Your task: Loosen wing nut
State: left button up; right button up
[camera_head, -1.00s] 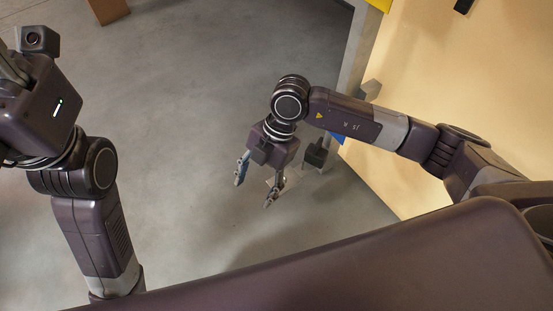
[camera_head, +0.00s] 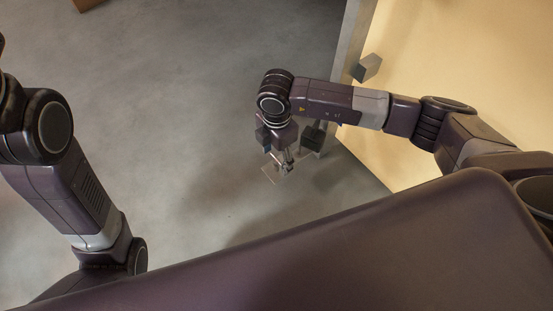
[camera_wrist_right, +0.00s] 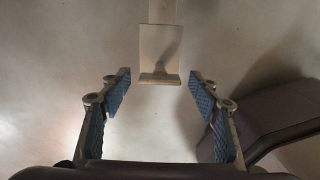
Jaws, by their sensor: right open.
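My right gripper (camera_head: 282,164) points down at the end of its arm, beside the foot of the grey post. In the right wrist view its two blue-padded fingers (camera_wrist_right: 158,88) are wide apart with nothing between the tips. Just beyond them is a pale flat plate (camera_wrist_right: 160,48) with a short raised crossbar (camera_wrist_right: 159,78) at its near edge, roughly centred between the fingers. I cannot tell whether this crossbar is the wing nut; no wing nut shows clearly elsewhere. My left gripper is out of the head view; only its arm shows at left.
The grey post (camera_head: 353,35) stands along a tan panel (camera_head: 440,45) on the right. A grey block (camera_head: 367,67) and a dark block (camera_head: 314,136) are close to my right arm. The grey floor (camera_head: 180,110) is clear at left and middle. A brown object (camera_head: 88,4) is at the top left.

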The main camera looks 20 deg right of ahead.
jog(key=shift+f, duration=0.3)
jog(key=shift+c, duration=0.4)
jog(key=c, duration=1.1)
